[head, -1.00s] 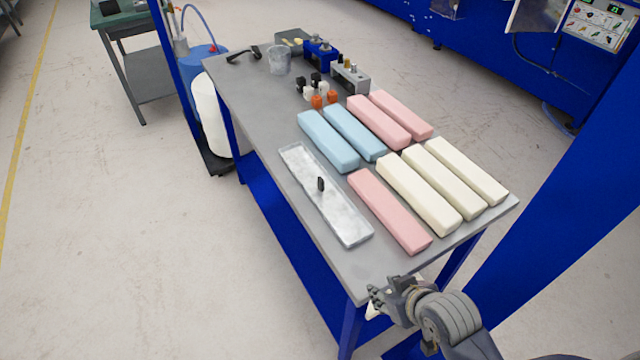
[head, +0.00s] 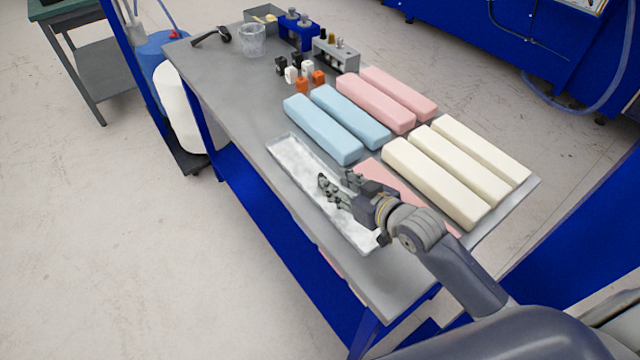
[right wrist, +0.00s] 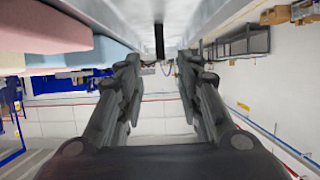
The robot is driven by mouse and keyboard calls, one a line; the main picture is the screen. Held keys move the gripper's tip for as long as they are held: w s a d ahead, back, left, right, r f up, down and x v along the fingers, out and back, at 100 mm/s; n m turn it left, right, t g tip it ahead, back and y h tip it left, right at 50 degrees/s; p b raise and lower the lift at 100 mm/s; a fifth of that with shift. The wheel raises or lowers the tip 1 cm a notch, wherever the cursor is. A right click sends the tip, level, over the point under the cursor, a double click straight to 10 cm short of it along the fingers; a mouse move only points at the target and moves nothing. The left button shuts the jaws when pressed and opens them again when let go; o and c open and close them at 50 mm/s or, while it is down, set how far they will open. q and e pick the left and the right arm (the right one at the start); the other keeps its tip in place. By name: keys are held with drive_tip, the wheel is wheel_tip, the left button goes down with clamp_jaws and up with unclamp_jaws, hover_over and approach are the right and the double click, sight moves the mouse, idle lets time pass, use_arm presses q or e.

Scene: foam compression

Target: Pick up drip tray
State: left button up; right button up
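The drip tray (head: 291,158) is a long, shallow, silvery tray lying along the table's left edge in the head view. Its underside or surface also shows at the top of the right wrist view. A small dark upright handle (right wrist: 159,42) stands on it; in the head view the handle is hard to tell from the fingers. My right gripper (head: 337,184) is over the tray's middle. In the right wrist view its two fingers (right wrist: 160,65) are apart, with the handle beyond and between them, not gripped. My left gripper is not in view.
A pink foam block (head: 398,182) lies right beside the tray, partly under my right arm. Blue blocks (head: 322,130), cream blocks (head: 435,182) and more pink blocks (head: 375,102) fill the table's right side. Small fittings, a clear cup (head: 252,41) and a black tool stand at the back.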

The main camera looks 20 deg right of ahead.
sight(323, 175)
drive_tip(key=shift+w+a+f, duration=0.2)
drive_tip(key=shift+w+f, duration=0.05)
drive_tip(key=shift+w, duration=0.35)
drive_tip(key=p+x, duration=0.1)
drive_tip(key=x, duration=0.3)
drive_tip(key=shift+w+a+f+p, duration=0.1)
drive_tip(key=shift+w+a+p, duration=0.05)
drive_tip(key=shift+w+p, duration=0.15)
drive_tip(key=shift+w+a+f, duration=0.15)
drive_tip(key=shift+w+f, duration=0.1)
drive_tip(key=shift+w, duration=0.1)
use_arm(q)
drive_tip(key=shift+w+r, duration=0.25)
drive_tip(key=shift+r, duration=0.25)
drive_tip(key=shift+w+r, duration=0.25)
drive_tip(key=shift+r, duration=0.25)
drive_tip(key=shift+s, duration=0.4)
use_arm(e)
clamp_jaws()
